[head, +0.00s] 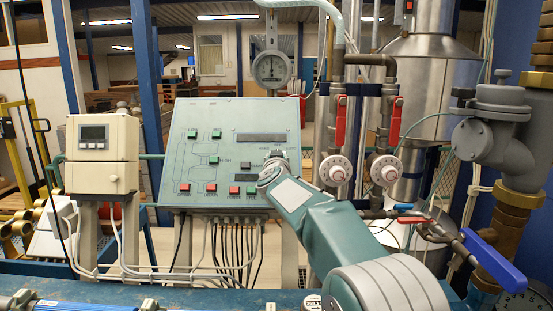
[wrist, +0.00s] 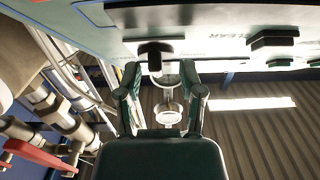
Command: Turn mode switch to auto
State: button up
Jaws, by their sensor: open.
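The sloping grey-green control panel (head: 185,140) stands in the middle of the head view, with red, green and dark controls on it. In the wrist view the panel's face (wrist: 205,20) runs along the top. My gripper (wrist: 160,73) is open, with one finger on each side of a black knob (wrist: 155,50) on the panel. The knob sits at or just beyond the fingertips; I cannot tell whether they touch it. The printed labels are too small to read, so its setting is unclear.
A beige meter box (head: 102,150) stands left of the panel. Round gauges (head: 336,171), pipes and a blue-handled valve (head: 493,262) stand to the right.

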jog(key=shift+w, duration=0.2)
jog(key=shift+d, duration=0.1)
jog(key=shift+d, duration=0.1)
grip_shut()
jog(key=shift+m+h, duration=0.3)
jog(key=shift+m, duration=0.1)
jog(key=m+h, duration=0.1)
jog(key=m, duration=0.1)
jog(key=m+h, duration=0.1)
jog(key=m, duration=0.1)
jog(key=m+g+h, duration=0.1)
jog(key=h, duration=0.1)
jog(key=shift+a+m, duration=0.35)
jog(key=shift+m, duration=0.05)
jog(key=shift+w+m+g+h, duration=0.1)
jog(key=shift+m+g+h, duration=0.6)
jog(key=shift+m, duration=0.65)
jog(key=shift+m+g+h, duration=0.6)
jog(key=shift+m+h, duration=0.2)
jog(key=shift+m, duration=0.55)
